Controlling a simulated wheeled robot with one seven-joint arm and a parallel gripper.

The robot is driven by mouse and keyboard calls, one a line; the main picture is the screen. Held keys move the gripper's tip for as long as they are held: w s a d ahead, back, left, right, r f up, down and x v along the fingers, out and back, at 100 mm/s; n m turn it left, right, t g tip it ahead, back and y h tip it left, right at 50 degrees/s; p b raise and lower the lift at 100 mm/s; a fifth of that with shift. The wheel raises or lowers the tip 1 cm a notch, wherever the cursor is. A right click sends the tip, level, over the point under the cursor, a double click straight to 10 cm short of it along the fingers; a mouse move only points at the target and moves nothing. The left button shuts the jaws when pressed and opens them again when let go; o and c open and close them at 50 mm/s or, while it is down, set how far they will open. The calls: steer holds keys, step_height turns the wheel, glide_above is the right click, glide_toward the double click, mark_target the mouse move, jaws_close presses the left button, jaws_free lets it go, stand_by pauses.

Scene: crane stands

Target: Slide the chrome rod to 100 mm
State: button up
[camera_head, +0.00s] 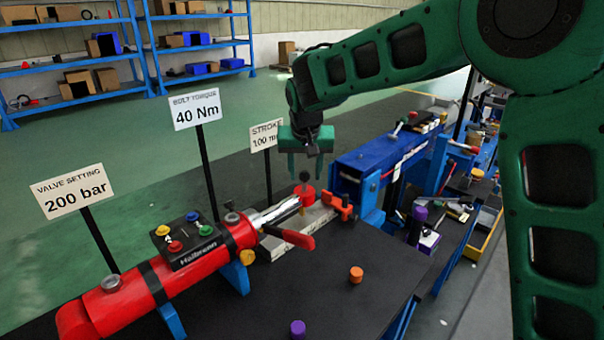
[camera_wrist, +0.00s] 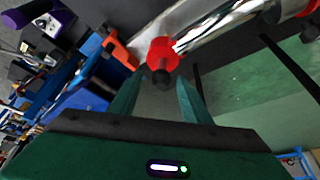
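The chrome rod (camera_head: 275,213) sticks out of a red cylinder (camera_head: 150,275) and ends in a red end piece (camera_head: 304,193) with a dark ball knob (camera_head: 304,177) on top. A pale strip (camera_head: 318,217) lies beneath the rod. My gripper (camera_head: 305,172) is just above the knob, fingers pointing down, open and empty. In the wrist view the chrome rod (camera_wrist: 222,32) runs to the upper right, and its red end piece (camera_wrist: 161,52) and dark knob (camera_wrist: 162,77) show ahead of the spread fingers (camera_wrist: 158,95). The STROKE sign (camera_head: 266,134) is partly hidden by my gripper.
An orange-red bracket (camera_head: 341,206) and a blue beam (camera_head: 375,165) stand right of the rod end. A red lever (camera_head: 290,236) lies in front of the rod. An orange cap (camera_head: 356,274) and a purple cap (camera_head: 298,328) stand on the dark bench top, otherwise clear there.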

steer(key=shift+s, duration=0.1)
steer(key=v, duration=1)
steer(key=shift+r, duration=0.3)
steer(key=s+d+f+m+g, duration=0.1)
steer(key=s+d, duration=0.3)
steer(key=d, duration=0.6)
steer(key=s+d+f+m+g+h, duration=0.1)
steer(key=s+d+f, duration=0.1)
steer(key=s+d, duration=0.5)
steer(key=s+d+f+m+g, duration=0.1)
steer(key=s+d, duration=0.1)
steer(key=d, duration=1)
steer(key=s+d+f+m, duration=0.1)
steer(key=s+d+f, duration=0.2)
steer(key=s, duration=0.5)
steer(key=s+d+f+m+g+y, duration=0.1)
steer(key=s+d+f, duration=0.1)
steer(key=s, duration=0.6)
steer(key=s+d+f+m, duration=0.1)
steer(key=s+d+f, duration=0.2)
steer(key=s, duration=0.6)
steer(key=shift+d+f+g, duration=0.3)
steer(key=shift+d+f, duration=0.05)
steer(key=shift+f, duration=0.15)
